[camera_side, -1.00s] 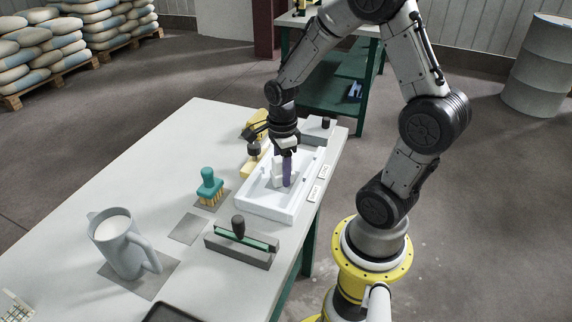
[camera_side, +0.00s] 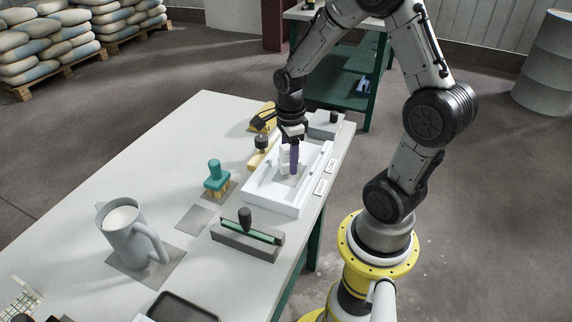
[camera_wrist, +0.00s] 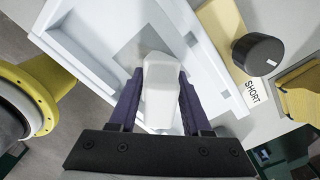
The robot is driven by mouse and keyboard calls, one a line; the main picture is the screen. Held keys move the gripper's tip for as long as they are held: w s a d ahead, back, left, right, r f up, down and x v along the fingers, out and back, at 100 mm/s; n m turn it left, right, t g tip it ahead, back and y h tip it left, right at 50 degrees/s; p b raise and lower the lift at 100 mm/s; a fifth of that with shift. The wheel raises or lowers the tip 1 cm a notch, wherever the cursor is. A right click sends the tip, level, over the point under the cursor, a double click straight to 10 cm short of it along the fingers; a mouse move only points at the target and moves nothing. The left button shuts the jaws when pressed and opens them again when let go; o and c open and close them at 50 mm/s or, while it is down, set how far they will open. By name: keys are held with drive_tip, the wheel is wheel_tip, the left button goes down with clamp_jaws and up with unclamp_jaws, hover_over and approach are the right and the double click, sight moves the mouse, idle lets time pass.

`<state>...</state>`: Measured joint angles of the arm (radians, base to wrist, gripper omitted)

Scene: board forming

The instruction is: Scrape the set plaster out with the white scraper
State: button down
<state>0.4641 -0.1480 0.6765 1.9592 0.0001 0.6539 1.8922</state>
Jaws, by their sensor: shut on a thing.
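My gripper (camera_side: 293,158) has purple fingers and is over the white tray-like form on the table. In the wrist view my gripper (camera_wrist: 160,100) is shut on a white block-like tool, the white scraper (camera_wrist: 161,85). The scraper is partly hidden by the fingers in the side view. The white form (camera_side: 272,203) has raised walls and a recessed floor; its rim also shows in the wrist view (camera_wrist: 88,68). A grey patch (camera_wrist: 135,48) lies on the form's floor beside the scraper. I cannot tell whether the scraper touches the floor.
A teal brush (camera_side: 216,176), a grey block with a dark knob (camera_side: 245,240) and a white-filled jug (camera_side: 127,235) stand left of and in front of the form. A yellow piece with a dark knob (camera_side: 262,152) lies along its far left side. Bare table lies further left.

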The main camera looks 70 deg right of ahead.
sight(282, 183)
drive_tip(key=shift+d, duration=1.6)
drive_tip(key=shift+a, duration=4.2)
wheel_tip(282, 183, up, 8)
drive_tip(key=shift+r, duration=0.15)
